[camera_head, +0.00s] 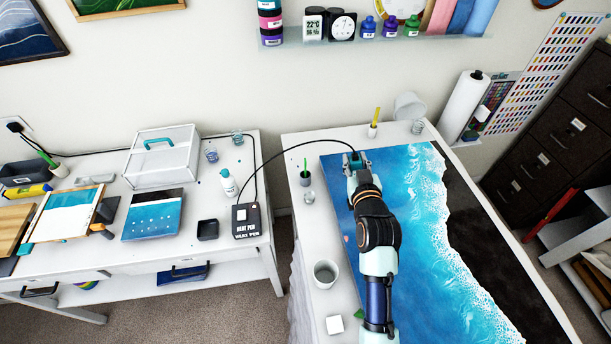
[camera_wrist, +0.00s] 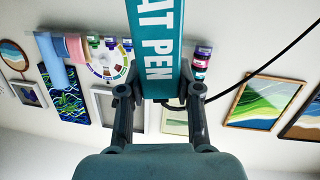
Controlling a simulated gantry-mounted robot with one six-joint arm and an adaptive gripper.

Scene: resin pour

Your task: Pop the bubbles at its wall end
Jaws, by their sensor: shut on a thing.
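A teal heat pen (camera_wrist: 155,45), its label partly reading "AT PEN", is held between the two fingers of my gripper (camera_wrist: 159,95) in the wrist view. In the head view my gripper (camera_head: 355,163) is over the wall end of the big resin panel (camera_head: 424,240), near its far left corner. The panel is blue with white foam waves and a dark right part. My arm covers part of its left side. The pen's tip is hidden, so I cannot tell whether it touches the surface. Bubbles there are too small to make out.
A black cable (camera_head: 285,143) runs from the pen to the heat pen box (camera_head: 246,221) on the left table. Cups (camera_head: 325,273), a white block (camera_head: 334,325) and a yellow-handled tool (camera_head: 375,120) stand around the panel. The wall shelf (camera_head: 375,43) holds several bottles.

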